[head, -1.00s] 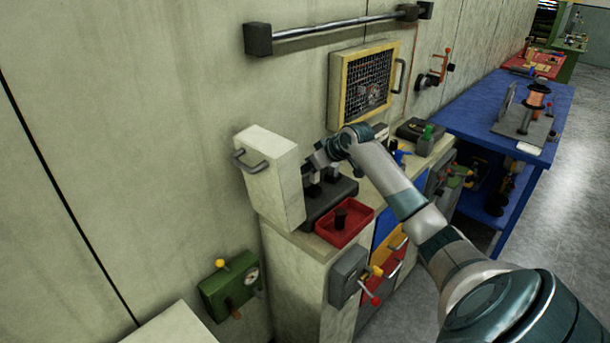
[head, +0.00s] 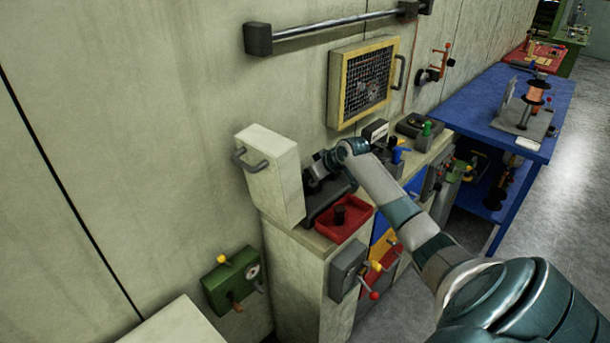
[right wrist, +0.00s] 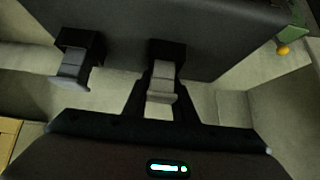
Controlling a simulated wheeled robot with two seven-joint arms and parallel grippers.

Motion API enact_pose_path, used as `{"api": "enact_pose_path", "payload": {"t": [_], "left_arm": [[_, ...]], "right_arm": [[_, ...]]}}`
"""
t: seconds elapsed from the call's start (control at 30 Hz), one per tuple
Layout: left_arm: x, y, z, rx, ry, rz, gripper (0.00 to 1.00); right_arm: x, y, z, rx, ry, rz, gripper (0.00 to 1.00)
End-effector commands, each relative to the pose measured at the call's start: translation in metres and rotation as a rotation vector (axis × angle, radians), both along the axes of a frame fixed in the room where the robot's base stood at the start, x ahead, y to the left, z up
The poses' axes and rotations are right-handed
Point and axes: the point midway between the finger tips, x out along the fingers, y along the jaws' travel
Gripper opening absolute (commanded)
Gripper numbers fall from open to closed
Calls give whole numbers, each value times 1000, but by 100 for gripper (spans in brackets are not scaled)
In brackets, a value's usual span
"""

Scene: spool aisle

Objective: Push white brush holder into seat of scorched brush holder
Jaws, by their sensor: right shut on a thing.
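My right gripper (right wrist: 158,98) is shut on a small pale grey-white block, apparently the white brush holder (right wrist: 160,88). The block's far end meets a black seat (right wrist: 166,50) on the face of a dark grey housing (right wrist: 215,25); I cannot tell how deep it sits. A second, greyer holder (right wrist: 70,70) sticks out of another black seat (right wrist: 80,40) to the left. No scorch marks are clear. In the head view my right gripper (head: 316,166) is at the dark housing (head: 327,203), and my wrist hides the held holder. My left gripper is out of view.
A tall cream box with a handle (head: 272,172) stands just left of the gripper. A red tray (head: 355,226) with a black cylinder (head: 339,214) is in front. A wire-mesh panel (head: 362,82) hangs above. The blue table (head: 480,105) is to the right.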

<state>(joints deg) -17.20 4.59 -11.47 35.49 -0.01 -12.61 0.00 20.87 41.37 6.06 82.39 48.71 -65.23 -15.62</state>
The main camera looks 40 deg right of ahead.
Motion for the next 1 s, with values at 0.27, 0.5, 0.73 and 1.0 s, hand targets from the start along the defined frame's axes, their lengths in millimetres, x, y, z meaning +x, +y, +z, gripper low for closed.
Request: {"api": "enact_pose_path", "payload": {"t": [0.27,0.5,0.73,1.0], "left_arm": [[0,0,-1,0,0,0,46],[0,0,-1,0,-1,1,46],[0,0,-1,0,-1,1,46],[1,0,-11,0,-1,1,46]], "right_arm": [[0,0,-2,0,0,0,34],[0,0,-2,0,-1,0,43],[-1,0,1,0,-1,0,43],[-19,-2,17,-3,-2,1,43]]}}
